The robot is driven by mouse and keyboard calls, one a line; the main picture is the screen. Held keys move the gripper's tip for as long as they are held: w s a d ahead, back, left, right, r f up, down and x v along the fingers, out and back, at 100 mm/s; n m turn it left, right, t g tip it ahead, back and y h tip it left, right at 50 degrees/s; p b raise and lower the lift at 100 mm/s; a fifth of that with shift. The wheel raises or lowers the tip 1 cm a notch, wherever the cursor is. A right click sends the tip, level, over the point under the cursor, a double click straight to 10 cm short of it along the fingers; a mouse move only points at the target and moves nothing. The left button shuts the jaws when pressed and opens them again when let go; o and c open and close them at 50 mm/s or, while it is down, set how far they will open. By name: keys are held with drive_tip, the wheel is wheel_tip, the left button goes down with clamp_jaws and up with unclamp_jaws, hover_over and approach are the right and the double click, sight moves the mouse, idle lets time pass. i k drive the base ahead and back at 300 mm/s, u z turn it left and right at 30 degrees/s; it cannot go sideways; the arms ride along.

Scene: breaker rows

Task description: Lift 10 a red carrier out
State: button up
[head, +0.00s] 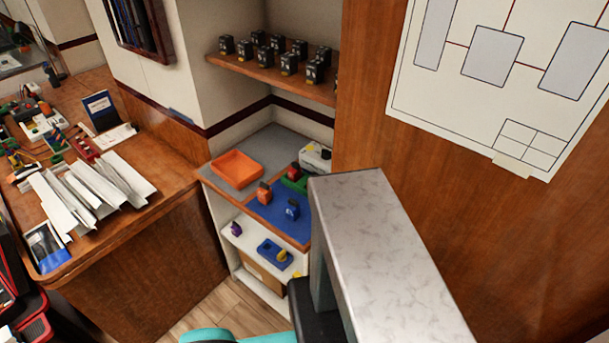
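A small red carrier (293,170) sits at a green base (294,184) on the alcove's work surface, beside a white-grey box. An orange-red carrier (264,192) stands on the blue mat (268,217), left of a blue carrier (292,209). The ratings on the carriers are too small to read, so I cannot tell which is the 10 A one. My gripper is not in view. A large grey block in front hides the right part of the work surface.
An orange tray (236,168) lies at the left of the work surface. Several black breakers stand on the shelf (270,77) above. The grey block (385,250) stands close in front at the right. A desk with papers (90,193) is at the left. A lower shelf holds a blue piece (275,254).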

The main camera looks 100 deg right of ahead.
sight(294, 173)
drive_tip(key=z, duration=0.8)
drive_tip(key=i, duration=0.55)
drive_tip(key=u, duration=0.05)
drive_tip(key=k, duration=0.55)
